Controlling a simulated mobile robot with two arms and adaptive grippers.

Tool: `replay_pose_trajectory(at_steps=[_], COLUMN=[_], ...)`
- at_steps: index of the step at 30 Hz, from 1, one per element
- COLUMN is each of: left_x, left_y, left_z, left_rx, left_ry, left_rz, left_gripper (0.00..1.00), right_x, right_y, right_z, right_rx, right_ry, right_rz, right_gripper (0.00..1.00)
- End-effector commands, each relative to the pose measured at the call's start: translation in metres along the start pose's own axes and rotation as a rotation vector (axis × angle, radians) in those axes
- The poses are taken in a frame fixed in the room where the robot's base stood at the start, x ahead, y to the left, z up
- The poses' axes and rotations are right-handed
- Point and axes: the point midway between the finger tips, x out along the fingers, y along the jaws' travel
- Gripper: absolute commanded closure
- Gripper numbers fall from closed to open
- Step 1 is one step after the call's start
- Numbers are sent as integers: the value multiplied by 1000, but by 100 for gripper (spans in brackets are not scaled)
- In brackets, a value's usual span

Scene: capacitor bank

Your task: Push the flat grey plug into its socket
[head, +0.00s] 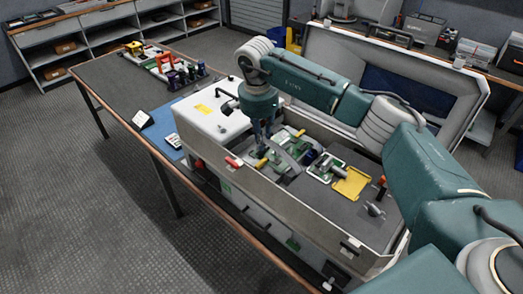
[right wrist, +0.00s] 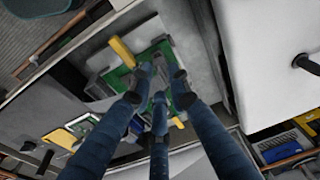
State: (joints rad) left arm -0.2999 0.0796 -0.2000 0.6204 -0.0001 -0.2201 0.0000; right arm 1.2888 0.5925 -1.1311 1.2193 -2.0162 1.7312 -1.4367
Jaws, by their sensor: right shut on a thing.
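My right gripper (head: 266,138) reaches down into the open grey cabinet (head: 262,181), over a green board (head: 284,145). In the right wrist view its three blue fingers (right wrist: 160,94) close together over the green board (right wrist: 119,81). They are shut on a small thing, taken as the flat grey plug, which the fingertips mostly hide. I cannot make out the socket or tell whether the plug touches it. My left gripper is not in view.
Yellow bars (right wrist: 122,51) stand close around the fingers. To the right in the cabinet are a second green board (head: 326,167) and a yellow plate (head: 351,183). A white box (head: 207,112) is at the left, and the raised lid (head: 346,62) behind.

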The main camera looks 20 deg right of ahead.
Motion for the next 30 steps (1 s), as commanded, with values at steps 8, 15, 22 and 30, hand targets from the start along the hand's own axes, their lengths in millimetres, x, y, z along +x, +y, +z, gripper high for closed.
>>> replay_pose_trajectory(at_steps=[8, 15, 22, 30], left_x=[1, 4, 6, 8], left_y=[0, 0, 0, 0], left_z=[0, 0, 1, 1], left_rx=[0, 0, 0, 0], left_ry=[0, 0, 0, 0], left_rz=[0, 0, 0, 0], left_gripper=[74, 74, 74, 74], right_x=[1, 6, 10, 13], right_y=[0, 0, 0, 0], right_z=[1, 1, 2, 2], right_rx=[-1, -1, 0, 0], right_ry=[-1, -1, -1, 0], right_rz=[1, 1, 1, 1], right_gripper=[100, 100, 100, 100])
